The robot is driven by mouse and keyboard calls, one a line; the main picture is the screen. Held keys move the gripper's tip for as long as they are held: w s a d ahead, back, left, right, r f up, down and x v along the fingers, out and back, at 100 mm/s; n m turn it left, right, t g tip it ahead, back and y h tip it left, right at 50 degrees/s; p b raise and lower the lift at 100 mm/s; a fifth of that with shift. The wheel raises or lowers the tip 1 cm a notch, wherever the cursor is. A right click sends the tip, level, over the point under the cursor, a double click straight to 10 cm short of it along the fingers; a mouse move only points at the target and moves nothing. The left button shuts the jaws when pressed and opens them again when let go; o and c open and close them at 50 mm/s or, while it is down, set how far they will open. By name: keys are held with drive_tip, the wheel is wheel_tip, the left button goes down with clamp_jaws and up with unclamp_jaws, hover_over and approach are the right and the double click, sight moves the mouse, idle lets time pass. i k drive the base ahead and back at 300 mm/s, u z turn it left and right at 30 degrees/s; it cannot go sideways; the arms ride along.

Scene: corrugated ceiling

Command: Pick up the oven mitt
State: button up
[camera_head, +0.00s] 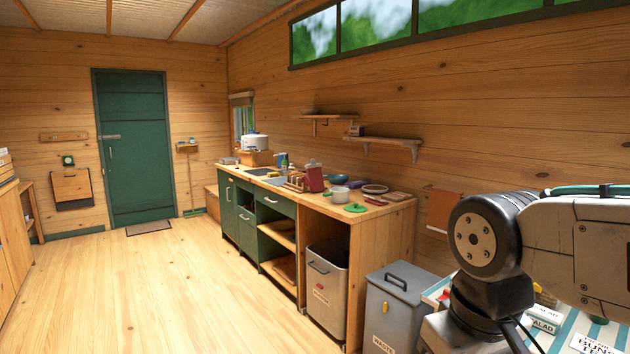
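I cannot make out an oven mitt for certain in the head view. A reddish-orange cloth (443,208) hangs flat on the right wall beyond the counter; it looks like a towel, but I cannot tell for sure. A dark red upright object (314,178) stands on the counter, too small to identify fully. Part of my arm fills the lower right and hides what lies behind it. My gripper is out of the picture, so its state does not show.
A wooden counter (366,216) with green cabinets runs along the right wall, holding dishes and a sink. A grey bin (326,289) sits beneath its near end. A lidded bin (393,315) stands beside it. The floor (160,285) at left is clear toward the green door (135,150).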

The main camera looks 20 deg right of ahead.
sight(314, 179)
drive_tip(key=u, duration=0.45)
drive_tip(key=i, duration=1.75)
drive_tip(key=u, duration=0.35)
drive_tip(key=i, duration=1.95)
drive_tip(key=z, duration=1.1)
drive_tip(key=i, duration=1.65)
drive_tip(key=z, duration=0.95)
drive_tip(key=i, duration=0.6)
drive_tip(key=u, duration=0.05)
